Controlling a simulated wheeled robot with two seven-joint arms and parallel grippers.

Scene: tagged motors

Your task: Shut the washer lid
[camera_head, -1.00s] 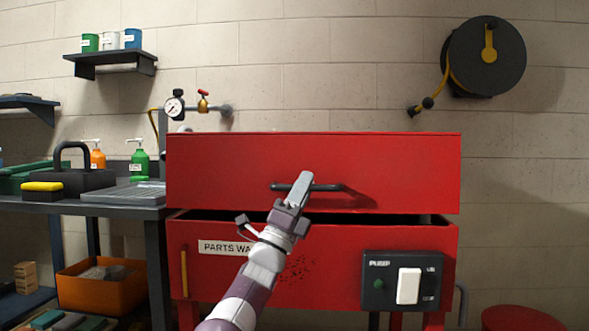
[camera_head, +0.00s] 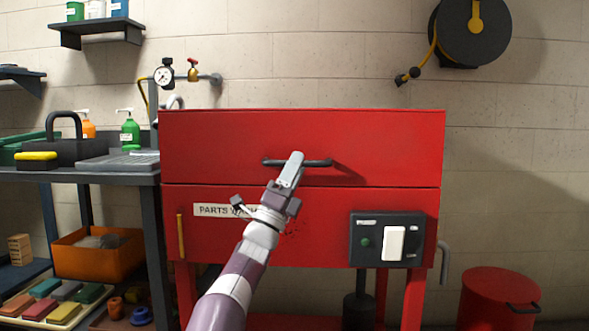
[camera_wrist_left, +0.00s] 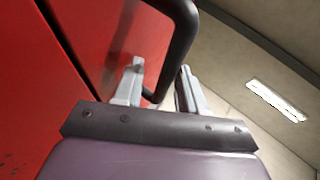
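The red washer lid (camera_head: 230,140) lies down on the red washer body (camera_head: 310,255), with only a thin dark seam between them. A black bar handle (camera_head: 318,163) is on the lid's front. My left gripper (camera_head: 295,157) is at the handle's middle. In the left wrist view, the two grey fingers of my left gripper (camera_wrist_left: 160,80) stand a little apart with the black handle (camera_wrist_left: 180,45) running between them. The exact finger contact is partly hidden. My right gripper is not in view.
A black switch panel (camera_head: 372,252) is on the washer's front right. A workbench (camera_head: 95,176) with bottles and a caddy stands at the left. A red bin (camera_head: 490,295) stands on the floor at the right. A hose reel (camera_head: 472,30) hangs on the wall.

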